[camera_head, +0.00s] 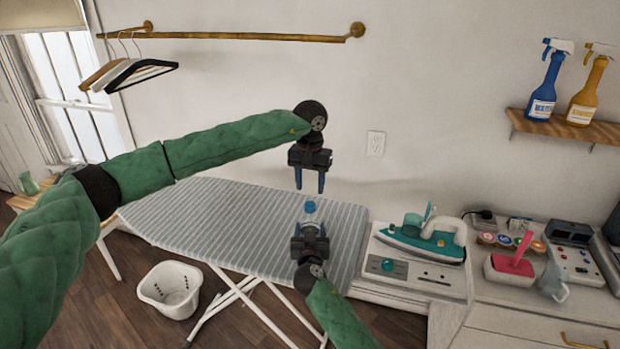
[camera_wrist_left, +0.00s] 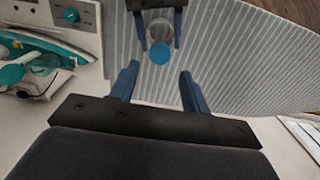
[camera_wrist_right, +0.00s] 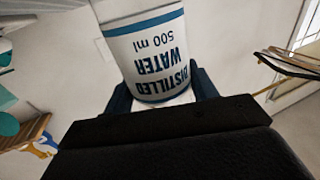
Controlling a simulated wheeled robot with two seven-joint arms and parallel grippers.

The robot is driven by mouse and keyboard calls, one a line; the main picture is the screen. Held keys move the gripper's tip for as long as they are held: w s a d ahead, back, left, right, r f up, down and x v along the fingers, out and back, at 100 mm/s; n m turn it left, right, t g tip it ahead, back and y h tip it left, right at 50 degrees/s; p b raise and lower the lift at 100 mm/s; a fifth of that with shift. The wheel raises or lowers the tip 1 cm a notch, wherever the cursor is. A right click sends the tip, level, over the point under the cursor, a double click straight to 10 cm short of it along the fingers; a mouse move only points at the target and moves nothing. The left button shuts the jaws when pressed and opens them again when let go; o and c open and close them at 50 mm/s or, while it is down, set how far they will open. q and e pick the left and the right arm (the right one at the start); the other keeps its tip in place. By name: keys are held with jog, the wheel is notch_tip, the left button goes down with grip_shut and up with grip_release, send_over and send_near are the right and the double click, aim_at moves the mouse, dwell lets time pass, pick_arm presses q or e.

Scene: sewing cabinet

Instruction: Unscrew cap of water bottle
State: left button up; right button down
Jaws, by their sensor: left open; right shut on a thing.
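A clear water bottle with a blue cap (camera_head: 310,207) stands upright over the striped ironing board. My right gripper (camera_head: 311,232) is shut on the bottle's body. In the right wrist view the bottle (camera_wrist_right: 148,52) shows a "Distilled Water 500 ml" label between the fingers. My left gripper (camera_head: 310,184) is open and empty, pointing down above the cap with a small gap. In the left wrist view the blue cap (camera_wrist_left: 159,53) lies beyond the tips of the open left fingers (camera_wrist_left: 158,72), roughly centred between them.
The ironing board (camera_head: 190,213) spreads below both grippers. A teal iron (camera_head: 425,240) rests on its station at the right. A pink-handled container (camera_head: 510,266) and small jars stand farther right. Spray bottles (camera_head: 543,88) sit on a wall shelf. A white basket (camera_head: 171,288) is on the floor.

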aim_at(310, 204)
pick_arm(q)
notch_tip(310, 204, down, 6)
jog(key=shift+f, duration=0.1)
dwell(0.4)
